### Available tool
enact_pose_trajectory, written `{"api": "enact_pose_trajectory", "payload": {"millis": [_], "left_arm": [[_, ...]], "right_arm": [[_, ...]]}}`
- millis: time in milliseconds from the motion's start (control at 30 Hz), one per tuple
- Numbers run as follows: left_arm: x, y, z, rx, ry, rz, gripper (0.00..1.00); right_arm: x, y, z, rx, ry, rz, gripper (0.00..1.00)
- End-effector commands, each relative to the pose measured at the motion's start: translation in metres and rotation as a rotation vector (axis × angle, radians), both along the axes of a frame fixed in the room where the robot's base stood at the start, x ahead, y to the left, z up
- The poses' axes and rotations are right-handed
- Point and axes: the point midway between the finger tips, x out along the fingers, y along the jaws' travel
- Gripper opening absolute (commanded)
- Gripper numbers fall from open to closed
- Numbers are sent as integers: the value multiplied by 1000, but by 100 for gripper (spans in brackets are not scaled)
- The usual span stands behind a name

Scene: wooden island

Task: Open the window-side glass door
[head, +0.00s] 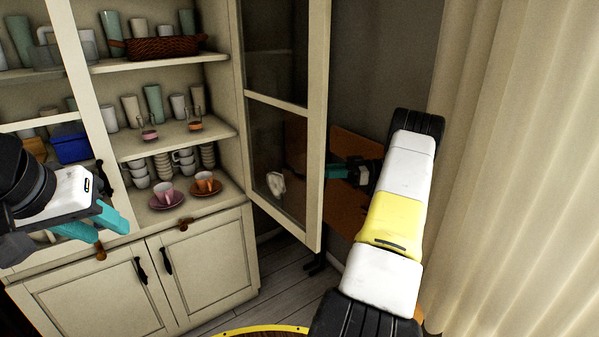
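The window-side glass door (315,130) has a cream frame and two glass panes. It stands swung wide open at the right of the cabinet, its free edge towards me. My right gripper (333,172) has teal fingers and is just right of that edge, partly hidden by the door frame. I cannot tell whether it touches the door or how far its fingers are apart. My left gripper (112,230) is at the left, in front of the cabinet, with its two teal fingers apart and nothing seen between them.
The open shelves hold cups, a wicker basket (165,47), a pink cup (163,193) and an orange cup (206,182) on saucers. Lower cabinet doors (210,265) are shut. A curtain (520,170) hangs at the right. A brown wooden panel (347,215) is behind the door.

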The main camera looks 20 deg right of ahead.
Motion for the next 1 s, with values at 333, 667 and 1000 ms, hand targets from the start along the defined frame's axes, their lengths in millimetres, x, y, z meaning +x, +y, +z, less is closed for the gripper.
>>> {"api": "enact_pose_trajectory", "payload": {"millis": [333, 667, 1000], "left_arm": [[0, 0, 0, 0, 0, 0, 36], [0, 0, 0, 0, 0, 0, 36], [0, 0, 0, 0, 0, 0, 36]], "right_arm": [[6, -2, 2, 3, -6, 14, 0], [6, -2, 2, 3, -7, 15, 39], [4, -6, 1, 1, -3, 13, 41]]}}
